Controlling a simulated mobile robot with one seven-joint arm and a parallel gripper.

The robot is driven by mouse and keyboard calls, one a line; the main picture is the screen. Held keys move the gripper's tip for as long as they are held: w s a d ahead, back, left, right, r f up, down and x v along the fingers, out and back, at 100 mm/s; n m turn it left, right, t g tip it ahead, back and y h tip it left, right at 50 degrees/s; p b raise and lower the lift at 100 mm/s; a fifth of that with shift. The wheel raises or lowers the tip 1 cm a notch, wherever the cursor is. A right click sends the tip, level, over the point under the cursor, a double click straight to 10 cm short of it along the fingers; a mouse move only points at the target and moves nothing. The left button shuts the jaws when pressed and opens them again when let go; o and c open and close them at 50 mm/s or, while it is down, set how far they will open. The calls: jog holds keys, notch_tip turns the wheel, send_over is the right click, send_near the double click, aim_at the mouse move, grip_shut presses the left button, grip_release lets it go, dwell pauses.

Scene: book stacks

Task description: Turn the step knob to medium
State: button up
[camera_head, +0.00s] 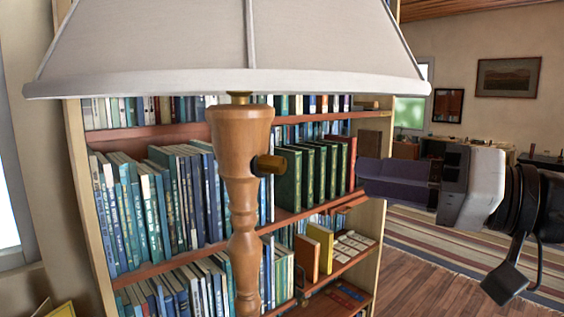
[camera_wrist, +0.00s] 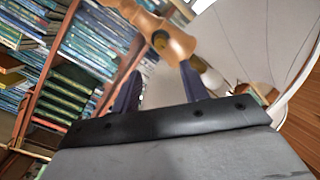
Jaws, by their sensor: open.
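A table or floor lamp with a turned wooden post (camera_head: 241,145) and pale shade (camera_head: 230,50) stands close in front of me. Its small dark brass step knob (camera_head: 269,165) sticks out from the right side of the post. In the wrist view the knob (camera_wrist: 160,40) is seen roughly end-on against the post, above the fingers. My gripper (camera_head: 361,178) is to the right of the knob, its fingers pointing left toward it, with a clear gap between. In the wrist view the gripper (camera_wrist: 160,77) is open and empty. The knob's setting cannot be read.
A bookcase (camera_head: 75,165) full of books stands behind the lamp. The wide shade overhangs the knob from above. Striped rug (camera_head: 420,232) and wooden floor lie at the right. A window is at the left edge.

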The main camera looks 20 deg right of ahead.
aim_at(283, 167)
jog(key=p+x, duration=0.4)
jog(key=x, duration=0.7)
jog(key=shift+w+a+r, duration=0.1)
jog(key=shift+a, duration=0.05)
jog(key=shift+w+a, duration=0.45)
jog(key=shift+w, duration=0.1)
jog(key=shift+c, duration=0.2)
grip_shut()
